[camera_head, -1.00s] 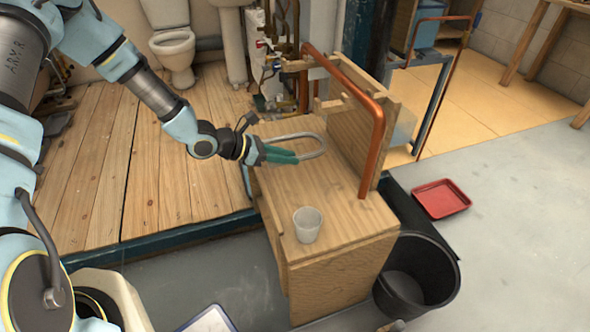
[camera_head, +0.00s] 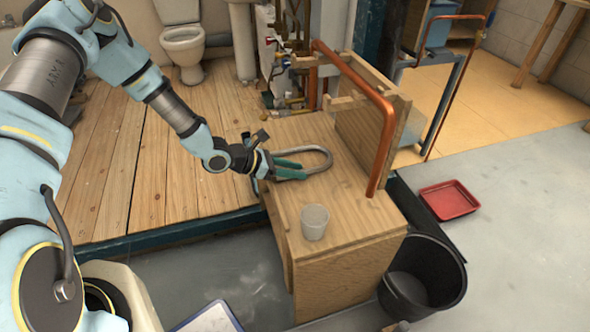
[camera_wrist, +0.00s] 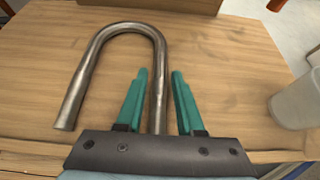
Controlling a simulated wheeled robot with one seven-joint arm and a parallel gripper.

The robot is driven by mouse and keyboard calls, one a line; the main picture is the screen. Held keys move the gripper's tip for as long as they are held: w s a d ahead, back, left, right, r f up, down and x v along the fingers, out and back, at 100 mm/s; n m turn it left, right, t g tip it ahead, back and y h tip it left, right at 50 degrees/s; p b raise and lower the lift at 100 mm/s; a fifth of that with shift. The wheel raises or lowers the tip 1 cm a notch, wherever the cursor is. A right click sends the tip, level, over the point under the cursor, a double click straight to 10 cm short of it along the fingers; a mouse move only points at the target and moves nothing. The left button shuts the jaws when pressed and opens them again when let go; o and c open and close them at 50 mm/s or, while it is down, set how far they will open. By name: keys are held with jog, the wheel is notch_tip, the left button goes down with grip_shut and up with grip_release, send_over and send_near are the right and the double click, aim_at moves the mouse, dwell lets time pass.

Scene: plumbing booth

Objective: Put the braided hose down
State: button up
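The braided hose (camera_head: 325,157) is a grey, U-shaped metallic tube lying on the wooden bench top (camera_head: 345,232). In the wrist view, the hose (camera_wrist: 86,70) has its bend at the far side and both legs towards me. My gripper (camera_head: 304,170) has green fingers. In the wrist view, my gripper (camera_wrist: 159,74) is open around the right leg of the hose, with a narrow gap on each side. The near end of that leg is hidden behind the gripper body.
A translucent cup (camera_head: 314,222) stands near the bench's front; it shows at right in the wrist view (camera_wrist: 298,100). A copper pipe (camera_head: 387,140) and wooden board (camera_head: 345,125) rise along the bench's right side. A black bucket (camera_head: 425,280) and red tray (camera_head: 449,199) are on the floor.

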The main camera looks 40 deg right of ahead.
jog(key=shift+o, duration=1)
jog(key=shift+r, duration=0.2)
jog(key=v, duration=1.2)
jog(key=a+r+m+t+y, duration=0.2)
jog(key=a+r+m, duration=0.3)
jog(key=a, duration=0.7)
jog(key=w+a+r+m+t+y, duration=0.1)
jog(key=a+r+m+y, duration=0.4)
jog(key=a, duration=0.6)
jog(key=w+a+r+m+t+y, duration=0.1)
jog(key=a+r+m+t+y, duration=0.2)
jog(key=a+r, duration=0.6)
jog(key=a+m+y, duration=0.1)
jog(key=a, duration=0.2)
jog(key=shift+a+m, duration=0.3)
jog(key=shift+m, duration=0.1)
jog(key=shift+p, duration=0.3)
